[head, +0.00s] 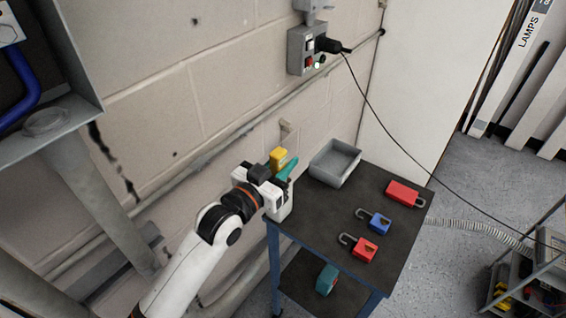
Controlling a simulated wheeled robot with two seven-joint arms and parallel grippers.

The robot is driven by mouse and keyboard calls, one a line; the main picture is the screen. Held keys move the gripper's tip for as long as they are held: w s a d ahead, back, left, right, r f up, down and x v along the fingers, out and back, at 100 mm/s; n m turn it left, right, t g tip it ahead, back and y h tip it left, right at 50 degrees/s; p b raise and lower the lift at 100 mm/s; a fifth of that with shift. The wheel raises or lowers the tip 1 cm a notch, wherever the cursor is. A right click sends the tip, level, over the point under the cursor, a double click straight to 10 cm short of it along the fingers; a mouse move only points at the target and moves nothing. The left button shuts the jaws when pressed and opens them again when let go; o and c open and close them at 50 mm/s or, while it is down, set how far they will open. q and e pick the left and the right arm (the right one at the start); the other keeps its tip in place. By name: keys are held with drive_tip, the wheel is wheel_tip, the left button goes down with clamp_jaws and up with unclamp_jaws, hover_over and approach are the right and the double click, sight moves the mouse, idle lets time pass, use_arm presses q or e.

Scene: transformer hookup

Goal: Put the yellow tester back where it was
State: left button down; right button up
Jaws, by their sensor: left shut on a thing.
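The yellow tester (278,157) is held by my left gripper (280,172), near the wall at the back left corner of the cart. A teal piece (290,168) shows right beside the tester at the fingers; I cannot tell whether it is part of it. My left gripper is shut on the tester, and its body hides the tester's lower part. My right gripper is not in view.
A black cable runs from the wall box (302,50).

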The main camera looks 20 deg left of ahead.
use_arm(q)
drive_tip(key=shift+f+b, duration=0.3)
drive_tip(key=shift+f, duration=0.3)
drive_tip(key=c, duration=1.1)
unclamp_jaws()
drive_tip(key=shift+s, duration=0.1)
drive_tip(key=b+v, duration=0.2)
drive_tip(key=v, duration=0.9)
drive_tip(key=shift+s+a, duration=0.15)
drive_tip(key=shift+s, duration=0.25)
